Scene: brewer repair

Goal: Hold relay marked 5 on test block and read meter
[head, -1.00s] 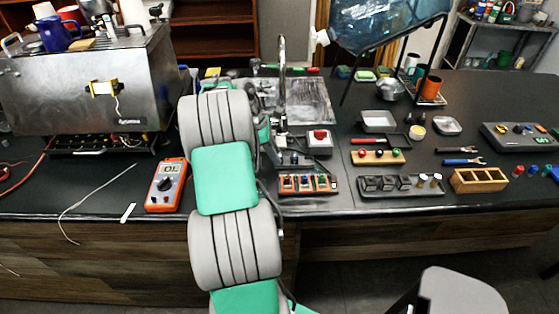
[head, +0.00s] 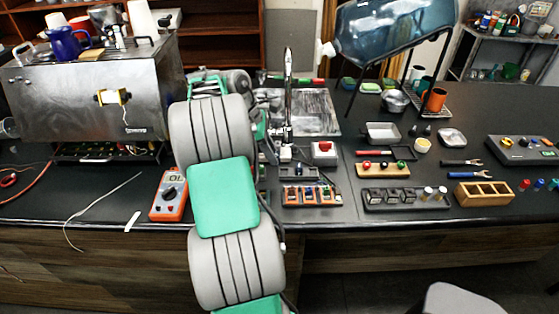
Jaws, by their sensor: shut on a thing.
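My arm crosses the middle of the head view. My gripper (head: 268,152) shows only as a dark part at the arm's right edge, low over the counter near the tap. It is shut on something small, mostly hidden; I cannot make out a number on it. A low dark block (head: 297,173), which may be the test block, lies just right of the gripper; I cannot tell whether they touch. The orange meter (head: 168,196) lies left of my arm, and its display appears to read OL. Several dark relay-like blocks (head: 386,196) sit in a black tray (head: 405,207) at right.
A strip with orange bays (head: 312,196) lies near the front edge. A red-button box (head: 324,152), the tap (head: 288,95) and a sink stand behind. A wooden divided box (head: 484,195) is at right. The steel brewer (head: 92,95) stands at left; a loose wire lies before it.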

